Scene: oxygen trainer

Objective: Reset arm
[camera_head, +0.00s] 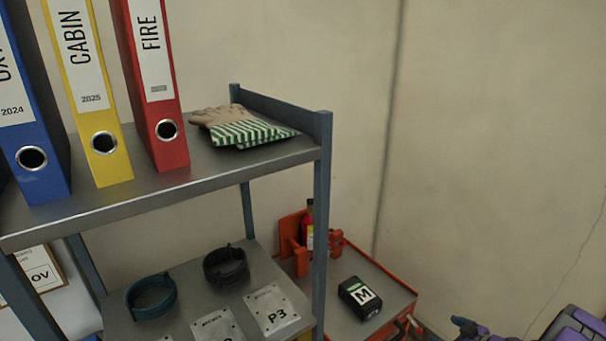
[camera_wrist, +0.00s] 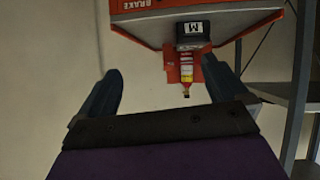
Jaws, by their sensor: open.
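My gripper (camera_wrist: 162,68) is open in the wrist view. Its two dark blue fingers stand wide apart, with nothing between them. Beyond the fingers, at the top of that view, an orange-edged cart (camera_wrist: 240,20) appears upside down. In the head view, part of my purple arm (camera_head: 578,326) shows at the lower right corner, to the right of the same cart (camera_head: 398,287). A black box marked M (camera_head: 360,297) sits on the cart, also visible in the wrist view (camera_wrist: 194,31). Behind it, a small red bottle (camera_head: 308,228) stands in an orange holder.
A grey shelf unit (camera_head: 216,164) fills the left, its post close to the cart. Blue (camera_head: 38,125), yellow (camera_head: 92,80) and red binders (camera_head: 152,85) and striped gloves (camera_head: 240,128) rest on top. Dark rings (camera_head: 226,266) and plates (camera_head: 272,309) lie below. Space above the cart is clear.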

